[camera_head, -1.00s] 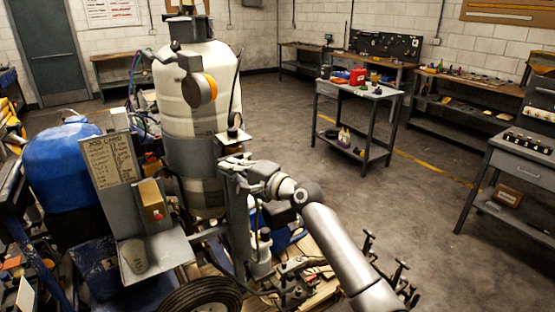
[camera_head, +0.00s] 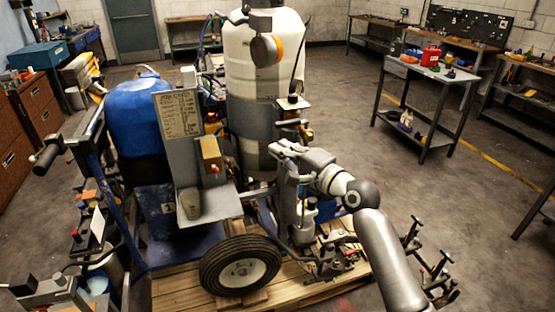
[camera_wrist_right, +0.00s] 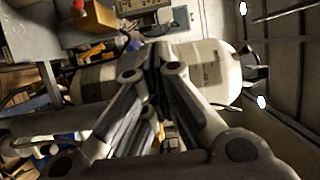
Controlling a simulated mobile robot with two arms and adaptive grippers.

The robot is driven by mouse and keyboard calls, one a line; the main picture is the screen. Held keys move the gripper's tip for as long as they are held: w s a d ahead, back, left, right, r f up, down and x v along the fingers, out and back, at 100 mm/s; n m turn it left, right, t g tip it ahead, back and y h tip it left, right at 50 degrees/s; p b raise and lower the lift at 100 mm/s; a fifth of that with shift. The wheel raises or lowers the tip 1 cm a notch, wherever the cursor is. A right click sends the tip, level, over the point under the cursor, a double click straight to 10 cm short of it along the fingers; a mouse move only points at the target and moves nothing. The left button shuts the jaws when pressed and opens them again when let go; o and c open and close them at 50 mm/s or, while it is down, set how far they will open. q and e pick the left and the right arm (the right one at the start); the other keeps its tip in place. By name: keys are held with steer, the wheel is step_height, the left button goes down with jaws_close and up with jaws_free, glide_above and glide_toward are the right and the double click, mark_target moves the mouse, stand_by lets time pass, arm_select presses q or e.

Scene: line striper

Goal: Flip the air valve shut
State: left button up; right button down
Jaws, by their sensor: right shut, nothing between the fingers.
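The line striper stands on a wooden pallet (camera_head: 180,293), with a white tank (camera_head: 262,90), a blue tank (camera_head: 140,118) and a front wheel (camera_head: 240,272). I cannot pick out the air valve for certain; it may be hidden behind my gripper or too small to tell. My right gripper (camera_head: 279,150) is in front of the white tank's lower grey band, beside a grey upright post. In the right wrist view its fingers (camera_wrist_right: 157,52) are together with nothing between them, and the white tank (camera_wrist_right: 208,66) lies beyond.
A yellow box with a red button (camera_head: 212,156) sits by a grey tray (camera_head: 215,207) left of the gripper. A label plate (camera_head: 178,113) stands behind it. Black clamp-like fittings (camera_head: 432,265) stand right of my arm. A small table (camera_head: 428,78) is farther back, with open floor around it.

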arm_select(q)
steer(key=shift+s+d+f, duration=0.3)
steer(key=shift+s+d, duration=0.1)
steer(key=shift+s, duration=0.35)
arm_select(e)
steer(key=s, duration=0.2)
steer(key=s+a, duration=0.1)
steer(key=shift+s+a+r, duration=0.1)
steer(key=shift+s+a, duration=0.05)
steer(key=shift+s, duration=0.25)
